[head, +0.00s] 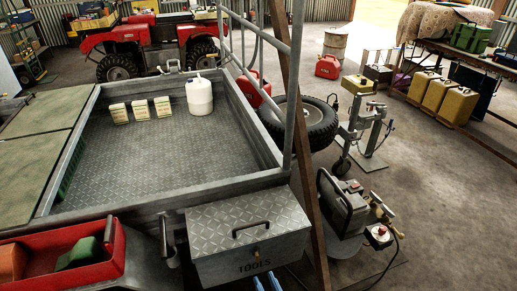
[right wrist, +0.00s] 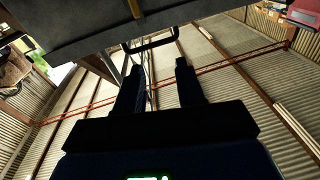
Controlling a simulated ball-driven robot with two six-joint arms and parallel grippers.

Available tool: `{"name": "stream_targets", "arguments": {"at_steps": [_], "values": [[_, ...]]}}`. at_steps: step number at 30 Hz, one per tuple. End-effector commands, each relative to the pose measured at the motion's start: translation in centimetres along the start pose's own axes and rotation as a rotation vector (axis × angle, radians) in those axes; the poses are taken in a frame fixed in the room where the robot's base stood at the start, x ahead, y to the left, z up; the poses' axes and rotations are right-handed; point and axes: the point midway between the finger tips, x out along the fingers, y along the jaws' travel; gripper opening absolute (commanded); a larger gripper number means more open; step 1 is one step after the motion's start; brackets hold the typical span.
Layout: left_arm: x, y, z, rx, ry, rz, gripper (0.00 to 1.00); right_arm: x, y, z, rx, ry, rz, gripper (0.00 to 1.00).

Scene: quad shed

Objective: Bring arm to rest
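My right gripper (head: 266,283) shows at the bottom edge of the head view as two blue fingertips, just below the front of the grey TOOLS box (head: 250,232). In the right wrist view my right gripper (right wrist: 158,80) has its two dark fingers apart with nothing held between them. A black handle (right wrist: 150,43) shows beyond the fingertips, apart from them, on a dark grey body (right wrist: 110,30). The roof fills the background there. My left gripper is in neither view.
The trailer bed (head: 150,155) holds a white jug (head: 199,96) and several small cartons. A red tray (head: 95,268) stands front left. A brown post (head: 308,190) rises right of the box, beside a pump-like machine (head: 342,205).

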Motion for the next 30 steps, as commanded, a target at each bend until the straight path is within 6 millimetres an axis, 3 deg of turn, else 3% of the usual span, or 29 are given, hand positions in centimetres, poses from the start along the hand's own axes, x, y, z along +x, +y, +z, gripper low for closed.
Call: {"name": "stream_targets", "arguments": {"at_steps": [1, 9, 15, 18, 21, 25, 30], "values": [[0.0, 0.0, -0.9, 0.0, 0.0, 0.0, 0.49, -1.3, 0.7, -2.5, 0.002, 0.012, 0.006, 0.38], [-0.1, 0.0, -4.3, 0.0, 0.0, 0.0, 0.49, -9.9, 5.1, -14.8, -0.03, 0.028, 0.111, 0.38], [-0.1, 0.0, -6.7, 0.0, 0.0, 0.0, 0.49, -16.0, 7.2, -22.7, -0.081, 0.006, 0.237, 0.38], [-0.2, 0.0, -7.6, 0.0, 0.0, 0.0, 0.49, -18.3, 7.8, -25.2, -0.102, -0.014, 0.295, 0.38], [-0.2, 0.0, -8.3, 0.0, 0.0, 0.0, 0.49, -20.1, 8.2, -26.3, -0.104, -0.039, 0.343, 0.38], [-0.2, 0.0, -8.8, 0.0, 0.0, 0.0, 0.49, -21.7, 8.6, -26.1, -0.098, -0.076, 0.387, 0.38], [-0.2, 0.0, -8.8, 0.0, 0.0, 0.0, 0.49, -21.8, 8.6, -26.1, -0.098, -0.078, 0.389, 0.38]]}}
